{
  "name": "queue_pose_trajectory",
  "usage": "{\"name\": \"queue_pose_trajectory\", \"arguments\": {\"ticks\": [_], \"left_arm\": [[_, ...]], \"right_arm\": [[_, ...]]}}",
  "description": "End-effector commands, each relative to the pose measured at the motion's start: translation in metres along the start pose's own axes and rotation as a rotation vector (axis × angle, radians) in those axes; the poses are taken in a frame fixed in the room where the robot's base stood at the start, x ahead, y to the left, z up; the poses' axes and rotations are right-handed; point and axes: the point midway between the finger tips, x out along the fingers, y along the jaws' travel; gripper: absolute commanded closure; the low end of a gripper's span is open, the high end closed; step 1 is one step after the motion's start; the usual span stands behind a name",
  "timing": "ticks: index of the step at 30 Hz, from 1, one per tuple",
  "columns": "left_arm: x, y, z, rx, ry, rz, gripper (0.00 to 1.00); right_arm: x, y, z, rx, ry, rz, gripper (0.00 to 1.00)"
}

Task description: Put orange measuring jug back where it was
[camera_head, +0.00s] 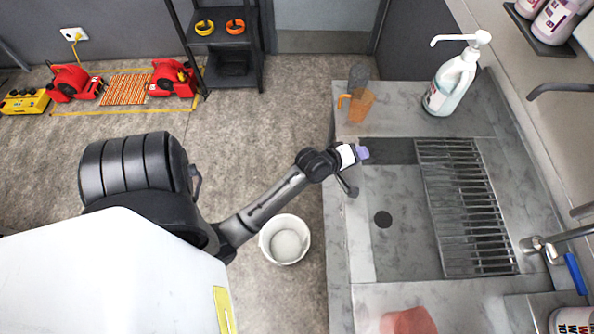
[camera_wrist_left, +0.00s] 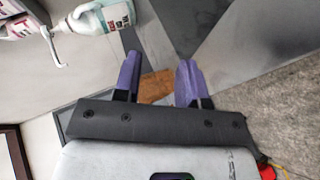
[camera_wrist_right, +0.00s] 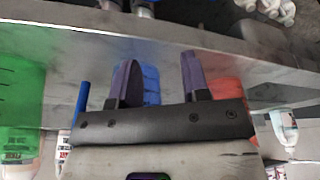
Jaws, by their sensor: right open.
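The orange measuring jug (camera_head: 361,105) is see-through and stands upright at the back left of the stone counter (camera_head: 390,94), its handle to the left. My left gripper (camera_head: 362,153) is in front of the jug and apart from it. In the left wrist view my left gripper (camera_wrist_left: 158,78) has its purple fingers spread, with the orange jug (camera_wrist_left: 155,86) showing beyond the gap, partly hidden by the gripper body. My right gripper (camera_wrist_right: 153,80) is spread in its own wrist view, with a blue see-through thing (camera_wrist_right: 150,84) partly hidden behind it. The right gripper is outside the head view.
A grey see-through vessel (camera_head: 358,76) stands just behind the jug. A white pump bottle (camera_head: 453,84) is to its right. A metal grate (camera_head: 465,205) lies in the counter. A white bucket (camera_head: 285,240) is on the floor. A red object (camera_head: 408,321) is at the front.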

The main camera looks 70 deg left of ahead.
Motion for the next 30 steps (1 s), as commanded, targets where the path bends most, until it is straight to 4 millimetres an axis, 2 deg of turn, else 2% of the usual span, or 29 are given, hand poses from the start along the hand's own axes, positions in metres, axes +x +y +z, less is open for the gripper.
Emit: {"name": "queue_pose_trajectory", "arguments": {"ticks": [1, 3, 6, 9, 13, 15, 18, 30], "left_arm": [[-0.023, -0.013, 0.029, 0.232, -0.093, -0.086, 0.62], [-0.054, -0.031, 0.063, 0.53, -0.225, -0.185, 0.62], [-0.102, -0.054, 0.1, 0.883, -0.411, -0.284, 0.62], [-0.147, -0.072, 0.122, 1.147, -0.576, -0.34, 0.62], [-0.19, -0.086, 0.137, 1.365, -0.736, -0.373, 0.62], [-0.204, -0.09, 0.141, 1.432, -0.791, -0.379, 0.62], [-0.215, -0.093, 0.144, 1.483, -0.835, -0.384, 0.62], [-0.218, -0.091, 0.144, 1.496, -0.846, -0.384, 0.62]], "right_arm": [[0.0, -0.001, 0.0, 0.001, 0.0, -0.001, 0.57], [0.0, -0.001, 0.0, 0.002, -0.001, -0.002, 0.57], [0.0, -0.001, 0.001, 0.002, -0.001, -0.002, 0.57], [0.0, -0.001, 0.001, 0.002, -0.002, -0.002, 0.57], [0.0, -0.001, 0.001, 0.001, -0.002, -0.001, 0.57], [0.0, 0.0, 0.001, 0.0, -0.002, 0.0, 0.57], [0.0, 0.001, 0.001, -0.003, -0.003, 0.002, 0.57], [-0.002, 0.003, 0.001, -0.009, -0.003, 0.007, 0.57]]}}
